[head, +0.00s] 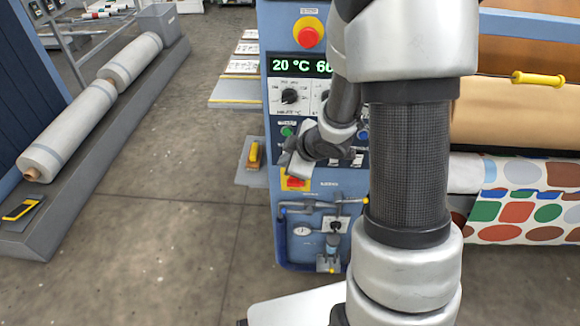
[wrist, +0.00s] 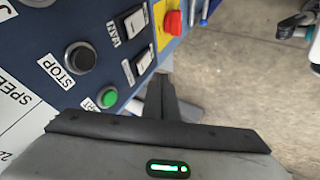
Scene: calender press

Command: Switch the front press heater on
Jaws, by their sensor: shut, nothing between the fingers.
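The blue control panel (head: 275,215) of the press stands in the middle of the head view. Its display (head: 300,66) reads 20 °C at the left; my arm covers part of the panel. A dark dial (head: 290,96) sits below the display. The wrist view shows two rocker switches, an upper one (wrist: 135,21) and a lower one (wrist: 144,61); I cannot read which is the front heater. A black stop button (wrist: 81,58) and a green button (wrist: 107,97) are beside them. My gripper (wrist: 160,84) is shut and empty, close to the panel near the lower rocker.
A red and yellow switch (wrist: 172,22) is beyond the rockers. A red emergency button (head: 308,37) tops the panel. Shelves (head: 236,92) jut out at its left. White rolls (head: 68,130) lie at far left; patterned fabric (head: 520,205) is right.

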